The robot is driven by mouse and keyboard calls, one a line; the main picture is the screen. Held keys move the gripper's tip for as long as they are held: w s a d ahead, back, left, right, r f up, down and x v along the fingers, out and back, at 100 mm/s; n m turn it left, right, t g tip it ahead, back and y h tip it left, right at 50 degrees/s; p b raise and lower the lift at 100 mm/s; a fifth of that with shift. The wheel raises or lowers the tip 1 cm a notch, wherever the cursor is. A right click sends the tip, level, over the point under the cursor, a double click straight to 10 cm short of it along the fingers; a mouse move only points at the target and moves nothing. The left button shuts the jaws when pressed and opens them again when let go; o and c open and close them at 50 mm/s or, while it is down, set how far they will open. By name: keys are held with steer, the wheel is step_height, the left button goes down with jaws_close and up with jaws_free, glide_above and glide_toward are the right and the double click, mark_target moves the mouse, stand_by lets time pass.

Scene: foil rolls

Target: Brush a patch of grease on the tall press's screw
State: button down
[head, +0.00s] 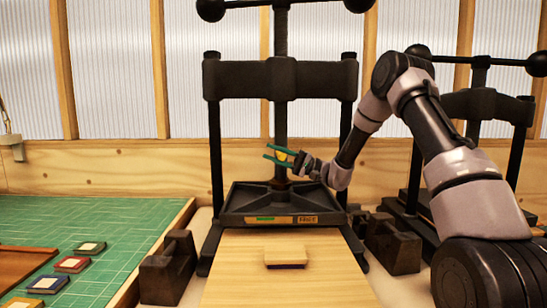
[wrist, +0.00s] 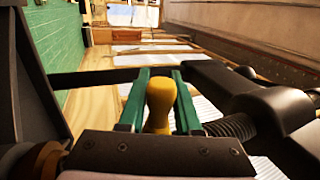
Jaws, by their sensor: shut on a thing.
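The tall press (head: 281,82) stands in the middle of the head view, with a black crossbeam between two posts. Its dark upright screw (head: 280,122) runs down through the crossbeam toward the platen. A threaded length of screw (wrist: 234,127) shows at the right in the wrist view. My gripper (head: 272,152) has green fingers and is at the screw, below the crossbeam. The fingers are shut on a yellow, round-ended handle (wrist: 160,100), seemingly the brush. Its bristles are hidden, so I cannot tell whether they touch the screw. No grease patch is clearly visible.
A shorter press (head: 484,104) stands right, behind my arm. Dark iron weights (head: 167,268) flank the wooden board (head: 240,285), which carries a small block (head: 285,257). A green mat (head: 120,225) with small books lies left. The press posts leave limited room around the screw.

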steer(key=shift+r, duration=5.8)
steer(key=shift+f, duration=6.25)
steer(key=shift+r, duration=6.25)
step_height(320, 180, down, 10)
steer(key=shift+r, duration=0.15)
